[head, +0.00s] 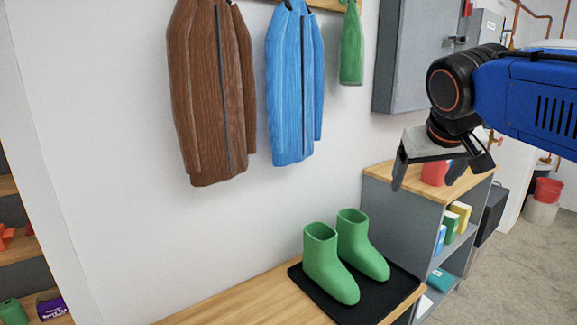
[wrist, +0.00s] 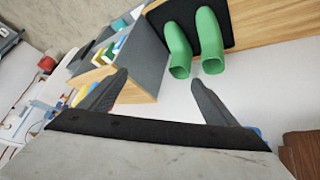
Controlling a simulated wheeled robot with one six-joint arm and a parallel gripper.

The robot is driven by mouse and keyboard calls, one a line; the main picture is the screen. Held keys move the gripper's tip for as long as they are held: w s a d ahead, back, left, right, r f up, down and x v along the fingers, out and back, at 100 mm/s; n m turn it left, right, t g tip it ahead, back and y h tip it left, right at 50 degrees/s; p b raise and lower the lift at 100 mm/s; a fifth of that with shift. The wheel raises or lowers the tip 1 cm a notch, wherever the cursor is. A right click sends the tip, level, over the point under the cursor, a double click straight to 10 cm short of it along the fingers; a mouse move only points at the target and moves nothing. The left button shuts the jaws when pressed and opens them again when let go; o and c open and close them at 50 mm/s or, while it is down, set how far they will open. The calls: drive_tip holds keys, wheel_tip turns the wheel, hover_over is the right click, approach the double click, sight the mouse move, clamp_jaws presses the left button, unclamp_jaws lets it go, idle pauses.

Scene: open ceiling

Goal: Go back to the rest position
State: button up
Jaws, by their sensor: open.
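My gripper (head: 430,178) is open and empty, raised at the right side of the head view, in front of the shelf unit. In the wrist view its two dark fingers (wrist: 158,88) are spread apart with nothing between them. A pair of green boots (head: 345,258) stands upright on a black tray (head: 382,306) on the wooden bench, to the left of and below my gripper. The boots also show at the top of the wrist view (wrist: 196,45), beyond the fingertips and apart from them.
A brown coat (head: 210,95), a blue coat (head: 292,90) and a green item (head: 351,48) hang on the wall. A grey shelf unit (head: 398,203) with a wooden top holds a red container (head: 434,173) and several boxes. A grey cabinet (head: 420,50) is mounted behind.

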drive_tip(key=s+f+g+y, duration=0.1)
drive_tip(key=s+f, duration=0.8)
drive_tip(key=f, duration=0.3)
drive_tip(key=s+f+g+y, duration=0.1)
drive_tip(key=s+f, duration=0.7)
drive_tip(key=f, duration=0.4)
drive_tip(key=shift+s+d+f, duration=0.25)
drive_tip(key=shift+s+f, duration=0.1)
drive_tip(key=shift+f, duration=0.05)
